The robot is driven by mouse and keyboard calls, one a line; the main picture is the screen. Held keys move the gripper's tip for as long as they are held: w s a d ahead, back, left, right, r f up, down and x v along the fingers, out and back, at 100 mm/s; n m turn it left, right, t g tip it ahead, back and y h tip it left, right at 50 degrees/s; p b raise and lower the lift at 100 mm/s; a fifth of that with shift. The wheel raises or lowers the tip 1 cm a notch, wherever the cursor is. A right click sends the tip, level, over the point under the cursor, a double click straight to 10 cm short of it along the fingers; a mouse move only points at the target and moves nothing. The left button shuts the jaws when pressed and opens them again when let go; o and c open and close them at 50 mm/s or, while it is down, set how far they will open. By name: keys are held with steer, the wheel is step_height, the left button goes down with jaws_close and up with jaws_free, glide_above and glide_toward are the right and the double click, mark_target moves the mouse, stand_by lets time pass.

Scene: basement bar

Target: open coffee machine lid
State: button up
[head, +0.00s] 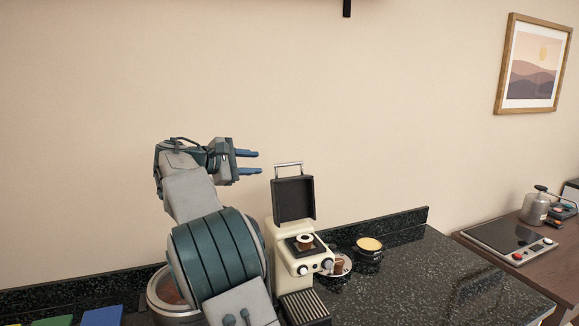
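The cream coffee machine (284,249) stands on the dark counter, just right of my arm. Its dark lid (294,199) is raised upright at the back, with a metal handle bar at its top edge. The top opening below the lid shows a round light and brown part inside. My gripper (253,162) is above and left of the lid, apart from it. Its two blue fingers point right with a gap between them, and nothing is held. My arm hides part of the machine's left side.
The speckled dark counter (420,275) is clear at right. A pot with yellowish contents (369,247) and a small plate with a brown item (341,265) sit right of the machine. A metal bowl (161,297) is partly behind my arm. A wooden side table (520,268) is far right.

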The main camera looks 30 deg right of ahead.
mark_target(287, 164)
steer(key=p+x, duration=0.3)
steer(key=x, duration=1)
steer(key=shift+d+f, duration=0.2)
steer(key=shift+d, duration=0.15)
jaws_close()
